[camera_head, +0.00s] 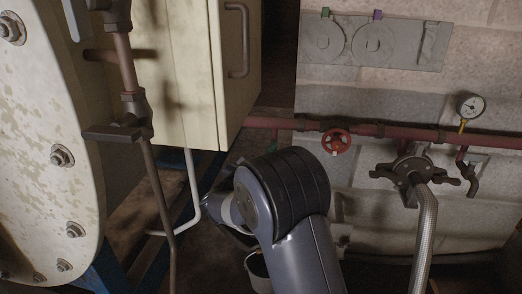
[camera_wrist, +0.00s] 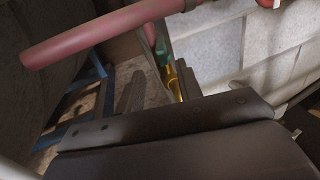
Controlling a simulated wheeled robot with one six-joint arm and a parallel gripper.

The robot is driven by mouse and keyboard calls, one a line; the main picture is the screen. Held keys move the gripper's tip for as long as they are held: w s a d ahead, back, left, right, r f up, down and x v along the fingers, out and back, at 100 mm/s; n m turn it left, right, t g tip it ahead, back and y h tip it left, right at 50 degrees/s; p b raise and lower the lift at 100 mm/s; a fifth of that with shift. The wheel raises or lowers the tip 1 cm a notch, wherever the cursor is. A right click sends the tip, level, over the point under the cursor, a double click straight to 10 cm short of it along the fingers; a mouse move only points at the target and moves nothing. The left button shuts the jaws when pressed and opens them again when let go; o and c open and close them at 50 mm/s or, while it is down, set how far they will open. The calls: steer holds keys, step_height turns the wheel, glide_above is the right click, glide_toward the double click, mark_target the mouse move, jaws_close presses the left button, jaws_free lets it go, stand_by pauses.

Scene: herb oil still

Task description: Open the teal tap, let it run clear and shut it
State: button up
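In the head view only a thin greenish sliver (camera_head: 273,143) shows under the red pipe, beside my arm; the rest is hidden. In the wrist view a dark part of my gripper (camera_wrist: 187,80) is right beside the brass body. I cannot tell whether it touches. The finger gap is not visible, and my arm hides the gripper in the head view. No running liquid is visible.
A red pipe (camera_head: 385,131) runs along the block wall with a red handwheel (camera_head: 337,141), a gauge (camera_head: 470,105) and a braided hose (camera_head: 424,235). A cream cabinet (camera_head: 185,75) and a large flanged vessel (camera_head: 40,150) stand left. A pale bucket (camera_head: 257,265) is partly hidden behind my arm.

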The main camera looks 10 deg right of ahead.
mark_target(271, 144)
steer(key=b+x, duration=0.2)
steer(key=x, duration=0.8)
steer(key=shift+w+d, duration=0.1)
steer(key=shift+d, duration=0.1)
jaws_close()
